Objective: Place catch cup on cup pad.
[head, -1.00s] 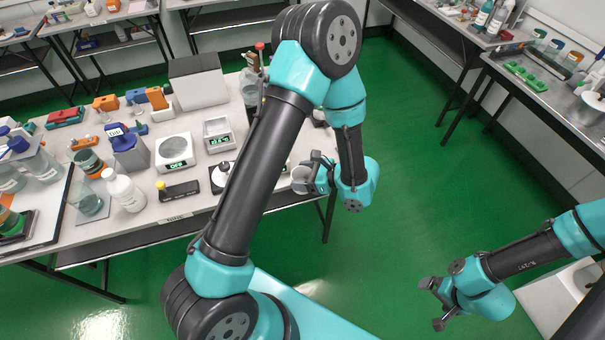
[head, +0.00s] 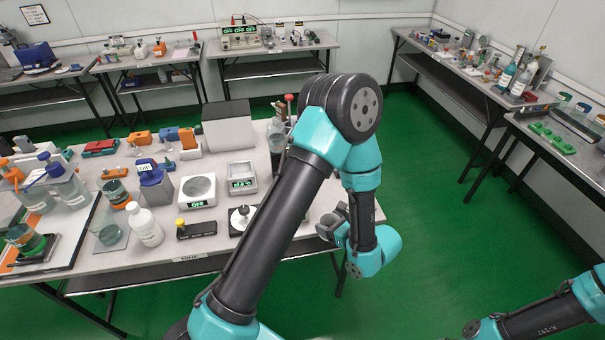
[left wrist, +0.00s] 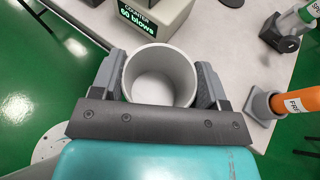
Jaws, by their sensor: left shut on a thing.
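The catch cup (left wrist: 160,75) is a light grey, round, open cup, empty inside. In the left wrist view it sits between the two dark fingers of my left gripper (left wrist: 159,83), which is shut on it. In the head view my left gripper (head: 335,222) is at the right end of the near bench's front edge, low near the bench top. My left forearm hides part of the bench beside it. I cannot make out the cup pad in either view. My right arm shows at the lower right; its gripper is out of frame.
A counter box (left wrist: 155,15) reading "60 blows" stands just beyond the cup. An orange labelled tool (left wrist: 291,104) in a grey holder is at right. Green floor is clear at right.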

